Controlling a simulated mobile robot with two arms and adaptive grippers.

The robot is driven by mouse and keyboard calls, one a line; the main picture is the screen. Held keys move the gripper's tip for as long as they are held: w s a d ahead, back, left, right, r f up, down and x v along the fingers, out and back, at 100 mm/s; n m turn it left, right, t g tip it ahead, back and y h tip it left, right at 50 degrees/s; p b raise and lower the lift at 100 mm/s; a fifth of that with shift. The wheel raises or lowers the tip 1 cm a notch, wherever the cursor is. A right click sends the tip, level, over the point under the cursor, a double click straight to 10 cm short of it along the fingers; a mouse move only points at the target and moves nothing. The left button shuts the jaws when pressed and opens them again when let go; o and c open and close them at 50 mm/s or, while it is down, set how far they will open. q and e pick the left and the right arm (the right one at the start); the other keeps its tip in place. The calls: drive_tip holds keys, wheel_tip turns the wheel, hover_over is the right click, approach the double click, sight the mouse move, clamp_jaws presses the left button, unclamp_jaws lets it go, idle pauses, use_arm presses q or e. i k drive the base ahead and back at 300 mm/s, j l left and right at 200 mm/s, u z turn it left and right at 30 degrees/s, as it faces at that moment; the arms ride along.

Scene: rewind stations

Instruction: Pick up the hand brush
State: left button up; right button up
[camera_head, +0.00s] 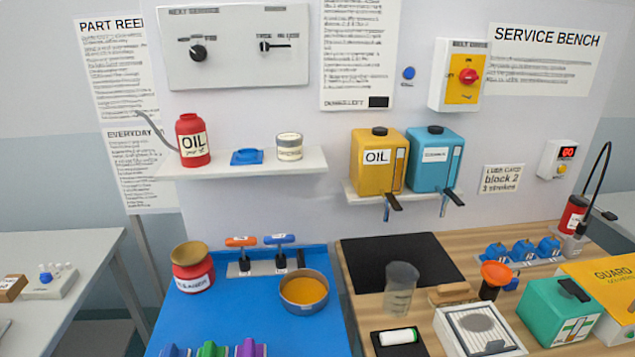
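A tan wooden piece (455,293) that looks like the hand brush lies on the wooden bench top. It is right of the clear measuring beaker (400,290) and just behind a white box with a round grey grille (480,326). Its front side is partly hidden by that box, and I cannot make out bristles. Neither of my grippers is in view.
A black mat (400,262) lies behind; a black tray with a white roll (398,338) is in front. The blue mat (240,318) has pots and tools.

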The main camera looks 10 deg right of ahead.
sight(458, 294)
drive_tip(key=k+z, duration=0.1)
drive_tip(key=z, duration=1.1)
